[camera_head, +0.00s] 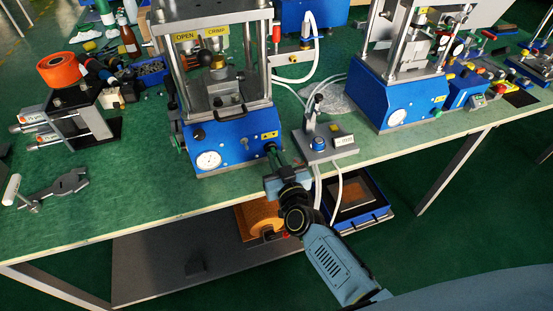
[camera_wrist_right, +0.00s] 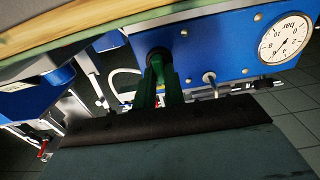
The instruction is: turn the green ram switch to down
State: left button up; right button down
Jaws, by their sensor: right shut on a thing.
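The green ram switch (camera_wrist_right: 153,90) sticks out of a dark round boss on the blue front of the left press, in the right wrist view. In the head view only a small dark green part of it (camera_head: 271,148) shows, at the press's lower right front corner. My right gripper (camera_head: 276,168) reaches up to it from below and is shut on it. In the wrist view the dark gripper edge (camera_wrist_right: 165,122) covers the switch's outer end. The switch's exact angle is hard to tell. My left gripper is not in view.
A pressure gauge (camera_head: 208,160) and a small metal toggle (camera_wrist_right: 209,80) sit on the same front. A grey plate with a blue button (camera_head: 318,144) and hoses stands close at right. A blue tray (camera_head: 381,213) lies below the bench. The left front bench is partly clear.

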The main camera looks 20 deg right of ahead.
jog(key=shift+m, duration=1.4)
jog(key=m, duration=0.3)
jog(key=shift+d+m, duration=0.1)
jog(key=shift+m, duration=0.2)
jog(key=m, duration=0.3)
jog(key=shift+f+m, duration=0.1)
jog(key=shift+m, duration=1.1)
jog(key=c, duration=1.5)
grip_release()
